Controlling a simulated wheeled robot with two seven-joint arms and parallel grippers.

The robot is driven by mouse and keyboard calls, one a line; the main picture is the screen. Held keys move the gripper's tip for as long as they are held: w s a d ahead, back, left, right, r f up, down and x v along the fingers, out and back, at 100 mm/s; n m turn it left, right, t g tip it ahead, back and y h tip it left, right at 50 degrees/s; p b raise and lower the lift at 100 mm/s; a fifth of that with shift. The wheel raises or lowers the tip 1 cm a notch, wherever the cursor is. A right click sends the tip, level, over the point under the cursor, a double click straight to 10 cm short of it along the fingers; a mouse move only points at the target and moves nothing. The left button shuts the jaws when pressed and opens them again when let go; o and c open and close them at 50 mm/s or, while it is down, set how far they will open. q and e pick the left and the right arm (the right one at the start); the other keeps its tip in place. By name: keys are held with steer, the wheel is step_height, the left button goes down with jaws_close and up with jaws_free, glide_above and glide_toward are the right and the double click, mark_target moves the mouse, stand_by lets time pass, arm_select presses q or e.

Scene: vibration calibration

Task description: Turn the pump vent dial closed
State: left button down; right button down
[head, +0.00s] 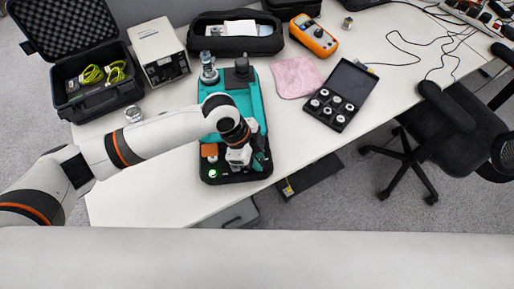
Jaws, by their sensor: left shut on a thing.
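The teal and black pump unit (258,118) sits on the white table, with metal fittings on its far end and a small green light at its near left. My left arm reaches over it from the left. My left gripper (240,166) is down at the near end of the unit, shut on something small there. The vent dial cannot be made out; the gripper and wrist cover that spot. My right gripper does not show.
An open black case (80,60) with green cables and a beige instrument box (158,50) stand at the left. A pink cloth (297,77), an orange multimeter (313,36) and an open box of round parts (340,95) lie to the right. An office chair (445,125) stands beyond the table edge.

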arm_select(q)
steer(key=n+t+p, duration=0.1)
steer(key=n+p, duration=0.2)
steer(key=p, duration=0.1)
steer(key=n+t+p, duration=0.1)
steer(key=n+p, duration=0.2)
steer(key=p, duration=0.1)
steer(key=n+t+y+p, duration=0.1)
steer(key=n+p, duration=0.2)
steer(key=p, duration=0.1)
steer(key=shift+s+d+r, duration=0.1)
steer(key=shift+s+r, duration=0.15)
steer(key=shift+s, duration=0.1)
steer(key=shift+f+n+t+y+p, duration=0.2)
steer(key=shift+n+t+p, duration=0.1)
steer(key=shift+n+p, duration=0.6)
steer(key=shift+f+n+t+y+p, duration=0.1)
steer(key=shift+n+t+y+p, duration=0.15)
steer(key=shift+n+p, duration=0.6)
steer(key=c, duration=1.2)
jaws_free()
steer(key=shift+r, duration=0.1)
steer(key=v, duration=1.1)
steer(key=shift+s+r, duration=0.25)
steer(key=shift+r, duration=0.1)
steer(key=shift+s, duration=0.1)
